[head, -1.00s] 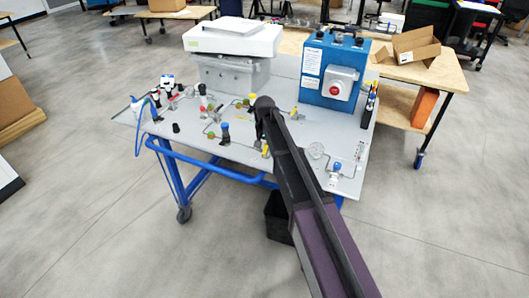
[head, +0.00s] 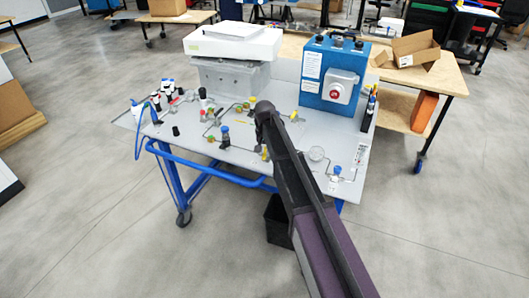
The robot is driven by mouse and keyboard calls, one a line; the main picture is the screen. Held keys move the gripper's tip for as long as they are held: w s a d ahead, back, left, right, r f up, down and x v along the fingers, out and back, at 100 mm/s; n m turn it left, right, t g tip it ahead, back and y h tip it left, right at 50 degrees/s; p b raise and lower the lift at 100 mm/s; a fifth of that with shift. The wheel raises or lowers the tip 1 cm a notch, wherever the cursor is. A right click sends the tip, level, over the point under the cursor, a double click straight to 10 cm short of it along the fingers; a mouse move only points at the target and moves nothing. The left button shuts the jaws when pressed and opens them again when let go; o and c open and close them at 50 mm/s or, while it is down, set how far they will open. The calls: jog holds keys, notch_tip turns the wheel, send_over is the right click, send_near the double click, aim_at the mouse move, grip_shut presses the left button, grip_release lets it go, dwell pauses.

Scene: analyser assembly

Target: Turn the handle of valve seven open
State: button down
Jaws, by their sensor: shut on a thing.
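My gripper (head: 261,138) is at the front middle of the grey panel table, small and largely hidden behind my dark arm. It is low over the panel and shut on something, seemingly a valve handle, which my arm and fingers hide. A yellow handle (head: 265,153) shows just below it, close to the fingers. No valve number is readable, so I cannot tell which is valve seven.
A white device (head: 233,41) on a grey box and a blue box (head: 333,70) with a red button stand at the back of the panel. A round gauge (head: 317,154) is right of my arm. White-and-dark fittings fill the left end.

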jog(key=shift+d+n, duration=0.15)
jog(key=shift+n, duration=0.15)
jog(key=n, duration=0.1)
jog(key=d+n, duration=0.1)
jog(key=n, duration=0.2)
jog(key=d+n, duration=0.1)
jog(key=n, duration=0.2)
jog(key=shift+w+d, duration=0.15)
jog(key=shift+w, duration=0.1)
jog(key=n, duration=0.2)
jog(key=w+d+n, duration=0.1)
jog(key=n, duration=0.1)
jog(key=shift+d, duration=0.1)
jog(key=shift+w+d+n, duration=0.15)
jog(key=shift+w+n, duration=0.15)
jog(key=shift+n, duration=0.65)
jog(key=shift+w+d+n, duration=0.1)
jog(key=shift+w+n, duration=0.15)
jog(key=shift+n, duration=0.7)
jog(key=c, duration=0.6)
grip_release()
